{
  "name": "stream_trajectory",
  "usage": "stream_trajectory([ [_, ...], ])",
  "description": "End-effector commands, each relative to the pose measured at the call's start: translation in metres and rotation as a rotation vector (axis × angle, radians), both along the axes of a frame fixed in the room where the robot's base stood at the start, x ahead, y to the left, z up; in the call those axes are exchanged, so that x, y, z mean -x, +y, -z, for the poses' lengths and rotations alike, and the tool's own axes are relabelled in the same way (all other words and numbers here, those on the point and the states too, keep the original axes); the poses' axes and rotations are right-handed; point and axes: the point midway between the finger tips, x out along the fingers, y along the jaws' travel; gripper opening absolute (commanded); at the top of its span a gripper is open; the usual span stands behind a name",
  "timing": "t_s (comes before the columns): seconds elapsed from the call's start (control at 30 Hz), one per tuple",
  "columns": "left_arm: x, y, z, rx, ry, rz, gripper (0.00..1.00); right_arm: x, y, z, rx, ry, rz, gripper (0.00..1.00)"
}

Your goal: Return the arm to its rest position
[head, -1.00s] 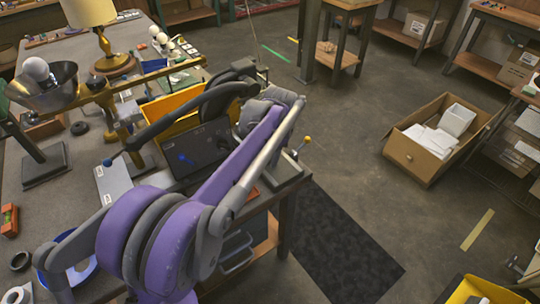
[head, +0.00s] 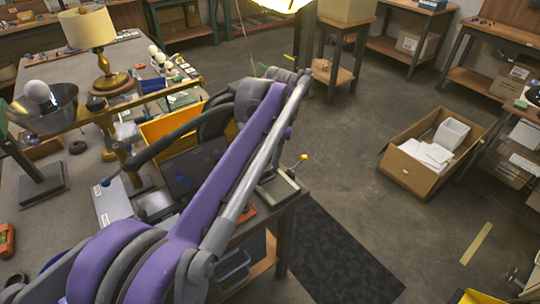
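My purple and grey arm (head: 230,165) comes in from the bottom left and reaches up across the middle of the view. Its far joint (head: 265,92) is beside the right edge of the workbench in the picture. My other gripper is not in view either. I cannot see anything held.
The grey workbench (head: 85,190) bears a brass lamp with a cream shade (head: 88,28), a metal bowl with a white bulb (head: 40,92), and a yellow bin (head: 165,128). A cardboard box (head: 405,175) stands on the floor.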

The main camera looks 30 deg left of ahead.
Motion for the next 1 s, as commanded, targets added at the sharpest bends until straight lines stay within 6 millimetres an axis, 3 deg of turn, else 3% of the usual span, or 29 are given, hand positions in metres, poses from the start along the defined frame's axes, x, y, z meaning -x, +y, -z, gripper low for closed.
stream_trajectory([
  [0.37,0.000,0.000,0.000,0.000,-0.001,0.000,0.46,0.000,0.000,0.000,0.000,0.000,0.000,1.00],
  [0.53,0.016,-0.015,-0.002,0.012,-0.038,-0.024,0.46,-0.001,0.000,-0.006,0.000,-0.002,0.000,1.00],
  [0.77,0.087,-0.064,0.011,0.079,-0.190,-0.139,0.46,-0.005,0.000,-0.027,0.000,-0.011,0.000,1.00],
  [1.0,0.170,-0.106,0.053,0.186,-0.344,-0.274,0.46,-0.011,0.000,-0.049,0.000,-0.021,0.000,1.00],
])
